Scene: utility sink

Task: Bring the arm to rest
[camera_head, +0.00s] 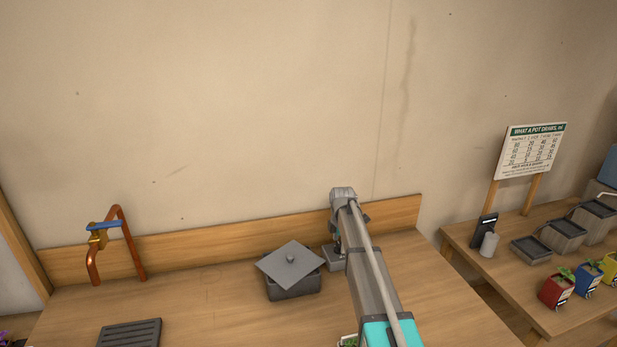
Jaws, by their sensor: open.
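My arm (373,282), grey with a teal section, comes up from the bottom edge and reaches over the wooden bench (220,310) toward the back wall. Its far end is a rounded grey joint just above the backboard. I cannot make out gripper fingers, so I cannot see them touching or holding anything. A small grey block shows beside the arm at the backboard; I cannot tell what it is.
Left of the arm stands a dark box (293,287) under a tilted square lid (290,263). A copper tap (118,228) with a blue lever and a slotted grey tray (130,334) are farther left. A right-hand table holds a sign (531,150), trays and coloured pots (557,289).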

